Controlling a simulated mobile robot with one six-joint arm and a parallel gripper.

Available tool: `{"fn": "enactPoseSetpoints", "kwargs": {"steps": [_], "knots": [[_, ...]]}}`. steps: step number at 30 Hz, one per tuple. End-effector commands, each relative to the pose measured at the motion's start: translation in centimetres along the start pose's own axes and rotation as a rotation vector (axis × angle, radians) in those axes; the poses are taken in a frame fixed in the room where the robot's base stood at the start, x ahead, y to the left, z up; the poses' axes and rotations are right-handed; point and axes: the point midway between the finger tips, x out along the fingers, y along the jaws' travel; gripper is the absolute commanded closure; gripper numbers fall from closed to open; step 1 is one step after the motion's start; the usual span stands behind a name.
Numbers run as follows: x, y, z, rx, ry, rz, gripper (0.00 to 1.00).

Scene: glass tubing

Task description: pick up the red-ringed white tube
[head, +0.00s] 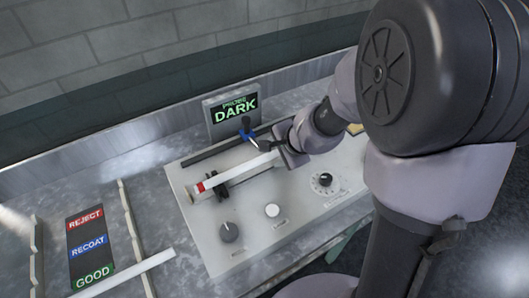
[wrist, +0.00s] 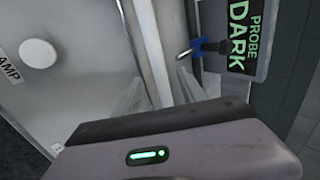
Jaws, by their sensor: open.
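The white tube (head: 235,174) with a red ring near its lower-left end lies across black supports on the grey test panel in the head view. My gripper (head: 281,151) is at its upper-right end. In the wrist view the tube (wrist: 149,45) runs up the middle, and my open gripper (wrist: 160,90) has a finger on each side of it. The red ring is outside the wrist view. I cannot tell whether either finger touches the tube.
A blue-and-black probe (head: 247,131) stands close beside the tube. Behind it is a display (head: 232,110) reading PROBE DARK. The panel (head: 245,235) carries knobs and a white button. Another white tube (head: 130,273) lies at lower left, near the REJECT, RECOAT, GOOD sign (head: 88,240).

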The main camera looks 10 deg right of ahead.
Motion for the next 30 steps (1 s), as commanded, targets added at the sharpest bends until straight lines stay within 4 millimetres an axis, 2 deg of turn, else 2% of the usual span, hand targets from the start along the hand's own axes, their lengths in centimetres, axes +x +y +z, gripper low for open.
{"fn": "enactPoseSetpoints", "kwargs": {"steps": [1, 4, 12, 18, 20, 30], "knots": [[1.6, 0.6, 0.1, 0.0, -0.002, 0.003, 0.51], [3.1, 0.4, 0.1, -0.002, -0.001, 0.002, 0.51], [3.4, 0.2, 0.1, 0.0, 0.0, 0.001, 0.51], [3.4, 0.2, 0.1, 0.0, 0.0, 0.0, 0.91], [3.4, 0.2, 0.1, -0.001, 0.0, 0.0, 1.0], [3.2, 0.1, 0.1, -0.001, 0.0, 0.0, 1.0]]}}
